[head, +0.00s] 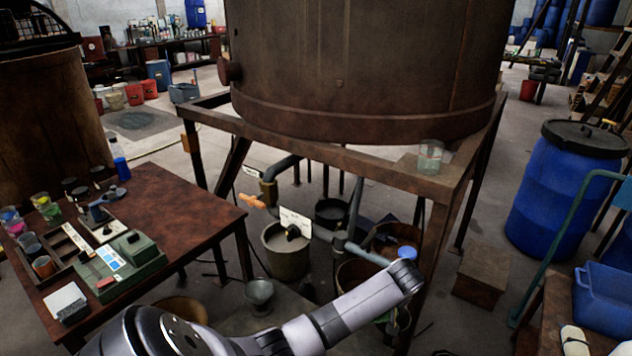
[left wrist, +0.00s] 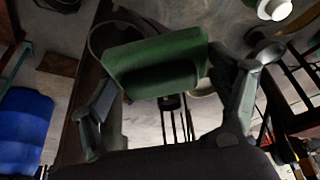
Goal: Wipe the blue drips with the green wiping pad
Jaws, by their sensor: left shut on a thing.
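The green wiping pad (left wrist: 155,62) is a thick block in the left wrist view, held between the two fingers of my left gripper (left wrist: 172,88). The gripper is shut on it, and the pad hangs clear in that view with no surface seen touching it. In the head view my left arm reaches from the bottom toward the front leg of the vat stand (head: 335,155); the pad and fingers cannot be made out there. I cannot make out any blue drips in either view. My right gripper is in neither view.
A large brown vat (head: 365,60) stands on the frame, with a glass beaker (head: 430,157) at its right corner. Pipes and buckets (head: 287,258) crowd below. A cluttered table (head: 185,215) stands left; a blue barrel (head: 560,190) stands right.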

